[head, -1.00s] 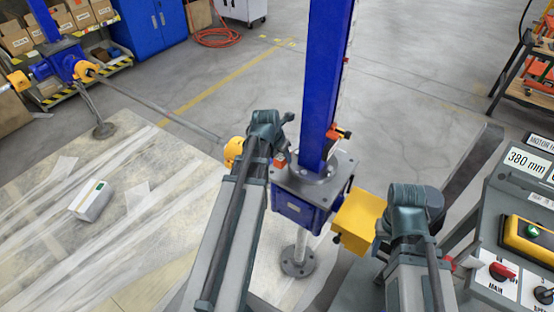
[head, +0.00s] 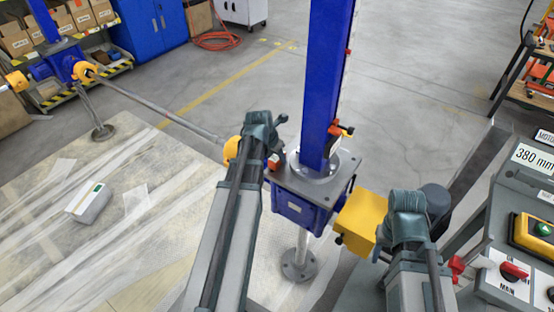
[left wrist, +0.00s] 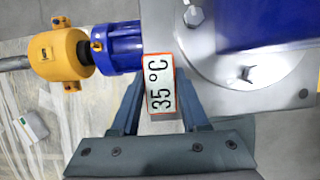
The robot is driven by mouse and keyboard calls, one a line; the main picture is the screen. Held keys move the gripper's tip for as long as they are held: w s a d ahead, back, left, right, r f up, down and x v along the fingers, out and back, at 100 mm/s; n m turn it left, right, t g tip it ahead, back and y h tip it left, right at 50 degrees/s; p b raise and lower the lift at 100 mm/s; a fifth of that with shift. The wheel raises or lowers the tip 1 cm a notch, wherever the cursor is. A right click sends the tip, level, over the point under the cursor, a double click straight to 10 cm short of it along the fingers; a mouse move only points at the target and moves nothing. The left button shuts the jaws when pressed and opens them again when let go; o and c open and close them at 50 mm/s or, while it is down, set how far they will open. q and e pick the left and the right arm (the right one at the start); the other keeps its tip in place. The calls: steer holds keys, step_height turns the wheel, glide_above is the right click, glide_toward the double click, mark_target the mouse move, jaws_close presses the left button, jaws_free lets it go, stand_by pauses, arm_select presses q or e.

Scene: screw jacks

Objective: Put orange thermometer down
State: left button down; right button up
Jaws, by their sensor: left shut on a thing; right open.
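The orange-rimmed thermometer (left wrist: 160,86) shows "35 °C" in the left wrist view. It sits between the fingers of my left gripper (left wrist: 160,105), which is shut on it. It lies close to the grey top plate of the blue screw jack (left wrist: 193,60); I cannot tell whether they touch. In the head view only a small orange part of the thermometer (head: 273,163) shows beside the jack (head: 300,205), next to my left gripper (head: 272,146). My right gripper (head: 410,205) is right of the jack's yellow box; its fingers are mostly hidden, and it is open.
A yellow box (head: 357,221) is on the jack's right side. A yellow coupling (head: 231,150) and a long shaft (head: 160,109) lie left. The control panel (head: 510,235) stands at the right. A white box (head: 88,203) lies on the floor sheet. Open floor lies behind.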

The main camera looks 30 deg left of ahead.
arm_select(q)
steer(key=shift+f, duration=0.1)
steer(key=c, duration=0.7)
jaws_free()
steer(key=p+v, duration=1.1)
steer(key=v, duration=0.1)
steer(key=shift+w, duration=0.1)
